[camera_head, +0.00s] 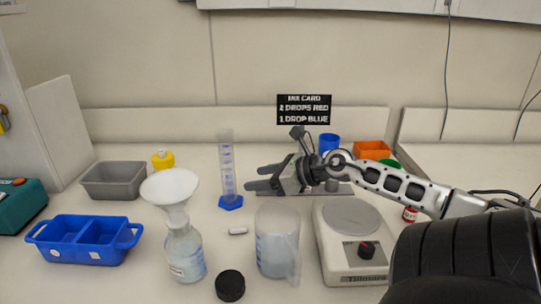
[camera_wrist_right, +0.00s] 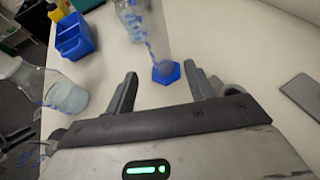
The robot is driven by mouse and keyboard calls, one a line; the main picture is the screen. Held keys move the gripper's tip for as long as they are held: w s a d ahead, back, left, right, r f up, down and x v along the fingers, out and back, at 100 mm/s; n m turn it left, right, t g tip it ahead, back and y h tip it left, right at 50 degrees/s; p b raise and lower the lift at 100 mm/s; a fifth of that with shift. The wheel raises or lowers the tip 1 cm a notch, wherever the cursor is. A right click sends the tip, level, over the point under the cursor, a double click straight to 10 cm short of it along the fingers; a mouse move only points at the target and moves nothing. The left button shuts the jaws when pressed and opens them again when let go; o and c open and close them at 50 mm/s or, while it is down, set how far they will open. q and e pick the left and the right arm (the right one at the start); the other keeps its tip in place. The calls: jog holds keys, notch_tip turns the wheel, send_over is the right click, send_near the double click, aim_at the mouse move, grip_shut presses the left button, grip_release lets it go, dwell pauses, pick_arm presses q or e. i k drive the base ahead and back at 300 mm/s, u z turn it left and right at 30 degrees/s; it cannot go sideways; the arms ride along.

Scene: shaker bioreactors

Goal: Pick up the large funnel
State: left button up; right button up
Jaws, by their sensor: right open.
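The large funnel (camera_head: 170,187) is white and wide-mouthed. In the head view it sits upright, mouth up, on the neck of a clear bottle (camera_head: 186,256) with a bluish liquid. My right gripper (camera_head: 250,179) is to the right of the funnel, apart from it, beside the tall graduated cylinder (camera_head: 227,165). In the wrist view the right gripper (camera_wrist_right: 160,84) has its fingers spread, with the cylinder's blue base (camera_wrist_right: 166,73) beyond and between them. Nothing is held. I cannot make out the funnel in the wrist view. My left gripper is not in view.
A beaker (camera_head: 277,243) and black cap (camera_head: 230,286) stand right of the bottle. A blue tray (camera_head: 82,243) and grey bin (camera_head: 113,181) are at left. A hotplate stirrer (camera_head: 350,243) is at right. A small white bar (camera_head: 238,231) lies mid-bench.

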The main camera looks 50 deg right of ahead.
aim_at(170, 190)
jog(key=k, duration=1.5)
